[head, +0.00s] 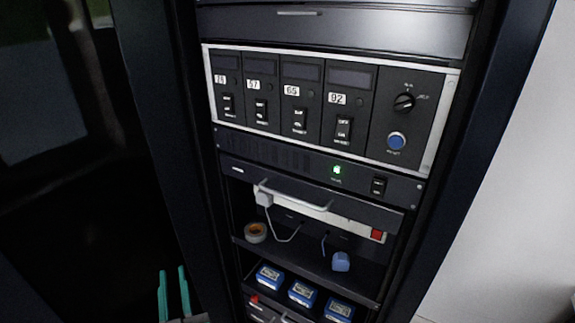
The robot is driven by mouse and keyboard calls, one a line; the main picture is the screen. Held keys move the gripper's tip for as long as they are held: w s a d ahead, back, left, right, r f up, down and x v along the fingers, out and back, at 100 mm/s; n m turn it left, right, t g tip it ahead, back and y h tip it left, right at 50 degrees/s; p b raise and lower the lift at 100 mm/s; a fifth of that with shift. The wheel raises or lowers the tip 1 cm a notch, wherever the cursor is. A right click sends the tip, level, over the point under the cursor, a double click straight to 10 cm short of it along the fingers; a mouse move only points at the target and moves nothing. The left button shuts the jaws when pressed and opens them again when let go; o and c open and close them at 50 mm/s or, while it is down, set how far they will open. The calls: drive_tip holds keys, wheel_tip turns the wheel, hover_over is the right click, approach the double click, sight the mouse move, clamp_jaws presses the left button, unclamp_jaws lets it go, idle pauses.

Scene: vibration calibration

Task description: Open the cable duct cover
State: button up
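A dark panel (345,207) with a long silver bar handle (290,196) spans the rack below the unit with the green light. It looks like the cable duct cover and appears shut, but no label shows. Another dark panel (390,30) with a small thin handle (298,13) is at the top of the rack. My gripper (173,270) shows at the bottom left as two teal fingers with a gap between them. It is open and empty, left of and below the handle, apart from the rack. Its lower part is cut off.
The rack holds a module panel (455,90) with numbered switches, a knob and a blue button. Below the handle are a white power strip (345,221), a plug, a tape roll (256,232), a blue item (341,262) and several blue boxes (302,292). Dark posts flank the rack.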

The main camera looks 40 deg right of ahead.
drive_tip(key=w+d+r+m+g+h, duration=0.1)
drive_tip(key=d+r+m+h, duration=0.25)
drive_tip(key=r, duration=0.65)
drive_tip(key=w+d+r+m+g+h, duration=0.1)
drive_tip(key=w+d+r+m+h, duration=0.3)
drive_tip(key=r, duration=0.6)
drive_tip(key=s+r+m+g+h, duration=0.1)
drive_tip(key=r+m+g+h, duration=0.3)
drive_tip(key=r, duration=0.6)
drive_tip(key=s+d+r+m+g, duration=0.1)
drive_tip(key=s+d+r+m, duration=0.1)
drive_tip(key=s+r+m, duration=0.4)
drive_tip(key=s+d+r+m+g, duration=0.1)
drive_tip(key=d+r+m+g, duration=0.2)
drive_tip(key=r, duration=0.5)
drive_tip(key=m+g, duration=0.2)
drive_tip(key=m, duration=0.6)
approach(296, 13)
drive_tip(key=x, duration=0.7)
drive_tip(key=shift+w+d, duration=0.1)
drive_tip(key=shift+d, duration=0.3)
clamp_jaws()
